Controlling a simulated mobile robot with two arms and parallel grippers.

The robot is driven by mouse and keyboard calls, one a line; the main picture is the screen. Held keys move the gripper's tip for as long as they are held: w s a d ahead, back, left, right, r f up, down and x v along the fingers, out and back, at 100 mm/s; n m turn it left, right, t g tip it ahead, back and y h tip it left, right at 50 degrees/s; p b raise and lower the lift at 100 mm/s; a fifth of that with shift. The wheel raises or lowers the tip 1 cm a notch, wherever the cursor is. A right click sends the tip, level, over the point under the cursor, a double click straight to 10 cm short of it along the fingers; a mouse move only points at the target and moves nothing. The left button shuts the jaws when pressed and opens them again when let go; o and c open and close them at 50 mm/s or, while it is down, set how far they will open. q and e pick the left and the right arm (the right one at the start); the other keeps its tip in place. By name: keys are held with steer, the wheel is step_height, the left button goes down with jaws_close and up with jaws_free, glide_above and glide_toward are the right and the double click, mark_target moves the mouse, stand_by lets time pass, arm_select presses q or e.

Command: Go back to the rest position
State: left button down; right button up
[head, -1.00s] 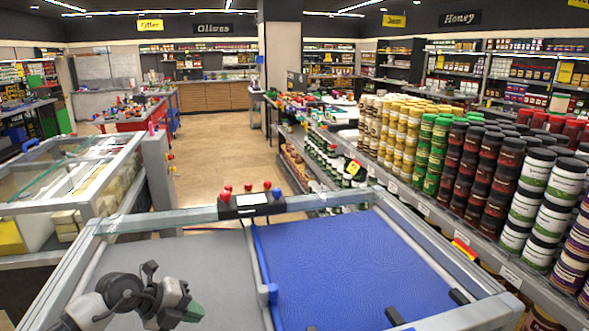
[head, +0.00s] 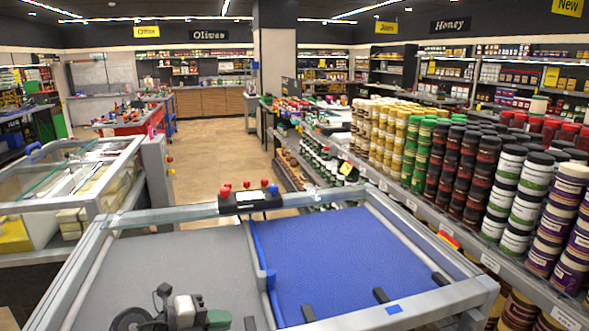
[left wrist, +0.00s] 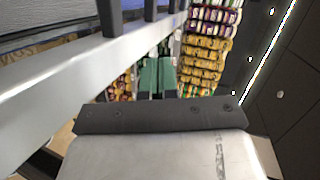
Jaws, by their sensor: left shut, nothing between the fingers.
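My left gripper (head: 219,320) shows at the bottom of the head view, low over the grey half of the framed table. Its green fingertips point right. In the left wrist view the green fingers (left wrist: 157,76) are together with nothing between them. My right gripper is not in either view.
The framed table has a grey panel (head: 150,265) on the left and a blue panel (head: 330,255) on the right. A dark box with red and blue buttons (head: 249,201) sits on its far rail. Shelves of stacked jars (head: 512,200) stand close on the right. Open floor (head: 215,150) lies beyond.

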arm_select(q)
steer(key=s+d+r+n+t+h, duration=0.25)
steer(key=r+n+t, duration=0.25)
steer(key=n+t, duration=0.25)
steer(key=s+a+f+n+g+y, duration=0.1)
steer(key=s+a+f+n+y, duration=0.45)
steer(key=n+y, duration=0.3)
steer(key=s+a+f+n+g+y, duration=0.1)
steer(key=s+a+f+n+y, duration=0.3)
steer(key=s+f+n+y, duration=0.5)
steer(key=s+d+f+n+g+h, duration=0.1)
steer(key=s+f+n+g+h, duration=0.2)
steer(key=s+g, duration=0.85)
steer(key=s+f+m+t, duration=0.1)
steer(key=s+f+t, duration=0.15)
steer(key=f, duration=2.55)
steer(key=s+a+f+g, duration=0.2)
steer(key=s+f, duration=1.3)
steer(key=s, duration=0.1)
steer(key=shift+s+a+f+y+b, duration=0.3)
steer(key=shift+s+a+f+b, duration=0.05)
steer(key=shift+s+a+f, duration=0.05)
